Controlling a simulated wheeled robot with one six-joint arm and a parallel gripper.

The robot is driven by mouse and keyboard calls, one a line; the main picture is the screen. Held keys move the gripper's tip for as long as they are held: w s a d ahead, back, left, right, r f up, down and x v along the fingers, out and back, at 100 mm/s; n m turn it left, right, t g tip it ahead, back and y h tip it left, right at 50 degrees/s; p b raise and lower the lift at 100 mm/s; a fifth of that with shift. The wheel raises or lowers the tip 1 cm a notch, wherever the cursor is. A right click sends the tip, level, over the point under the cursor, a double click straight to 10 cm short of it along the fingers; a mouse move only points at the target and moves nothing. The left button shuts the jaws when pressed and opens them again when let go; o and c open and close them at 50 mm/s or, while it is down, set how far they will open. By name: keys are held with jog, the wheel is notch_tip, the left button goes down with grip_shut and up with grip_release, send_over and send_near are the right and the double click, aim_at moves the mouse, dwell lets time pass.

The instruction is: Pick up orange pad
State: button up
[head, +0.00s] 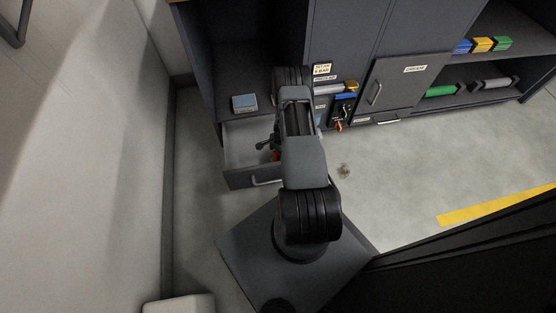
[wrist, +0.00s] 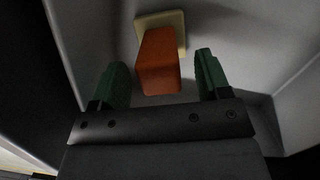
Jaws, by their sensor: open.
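The orange pad (wrist: 159,62) is a block with a cream-coloured plate (wrist: 174,22) at its far end, inside a grey drawer. In the wrist view my gripper (wrist: 162,75) is open, with one green finger to each side of the pad and a gap on both sides. In the head view the open drawer (head: 238,150) stands out below the cabinet, and a little orange (head: 276,155) shows beside my arm. My arm hides most of the pad and the gripper there.
A blue-grey box (head: 244,103) lies on the shelf above the drawer. A grey cabinet door (head: 400,85) with a handle is to the right. Coloured blocks (head: 482,45) stand on the right shelves.

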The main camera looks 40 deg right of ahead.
jog(key=f, duration=0.2)
jog(key=shift+a+f+b, duration=0.2)
jog(key=shift+f+b, duration=0.15)
jog(key=shift+f, duration=0.05)
jog(key=c, duration=1.1)
jog(key=shift+r+p, duration=2.1)
jog(key=shift+r, duration=3)
